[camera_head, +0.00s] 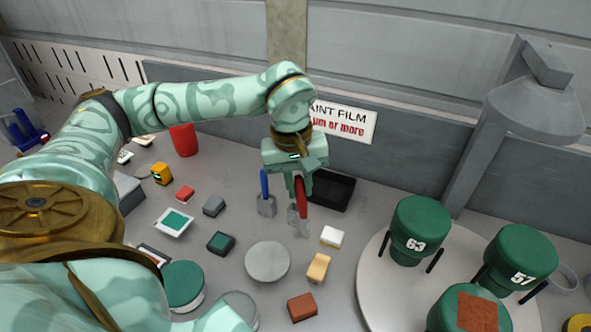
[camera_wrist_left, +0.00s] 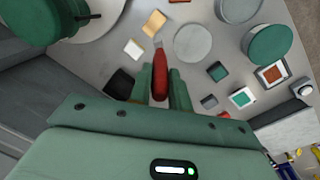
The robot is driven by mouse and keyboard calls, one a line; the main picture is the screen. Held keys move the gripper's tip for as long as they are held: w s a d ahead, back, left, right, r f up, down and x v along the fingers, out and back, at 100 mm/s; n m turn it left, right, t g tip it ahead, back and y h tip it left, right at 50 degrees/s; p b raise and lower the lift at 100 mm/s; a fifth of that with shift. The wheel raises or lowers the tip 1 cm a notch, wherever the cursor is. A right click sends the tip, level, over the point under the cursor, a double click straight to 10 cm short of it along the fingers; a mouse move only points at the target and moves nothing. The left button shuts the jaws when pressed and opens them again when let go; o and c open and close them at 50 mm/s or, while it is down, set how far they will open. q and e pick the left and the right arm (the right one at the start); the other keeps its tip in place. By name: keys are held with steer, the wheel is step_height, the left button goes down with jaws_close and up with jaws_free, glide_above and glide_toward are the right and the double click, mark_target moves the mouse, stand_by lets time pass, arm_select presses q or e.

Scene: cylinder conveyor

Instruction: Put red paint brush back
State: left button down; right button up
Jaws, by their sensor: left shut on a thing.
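My left gripper (camera_head: 301,186) hangs above the grey table and is shut on the red paint brush (camera_head: 300,196). The brush points down, its red handle between the fingers and its pale flat end (camera_head: 298,218) lowest. In the left wrist view the red handle (camera_wrist_left: 160,76) shows between the two green fingers. A blue-handled tool (camera_head: 265,186) with a flat grey end shows just left of the gripper; I cannot tell what supports it. A black open tray (camera_head: 346,192) lies behind and right of the gripper, partly hidden by it. My right gripper is not in view.
A grey disc (camera_head: 267,262), a white block (camera_head: 332,237), a tan block (camera_head: 318,268) and a brown block (camera_head: 302,307) lie in front. Green numbered cylinders (camera_head: 420,230) stand on a round plate at right. A red cup (camera_head: 184,140) stands at back left.

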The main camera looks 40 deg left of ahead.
arm_select(q)
steer(key=w+a+f+n+b, duration=0.1)
steer(key=w+a+f+n, duration=0.1)
steer(key=w+a+f, duration=0.8)
steer(key=shift+w+a+f+g+y, duration=0.3)
steer(key=shift+w+f+g+y, duration=0.1)
steer(key=shift+w+f, duration=0.55)
steer(key=shift+s+f, duration=0.1)
steer(key=shift+s, duration=0.05)
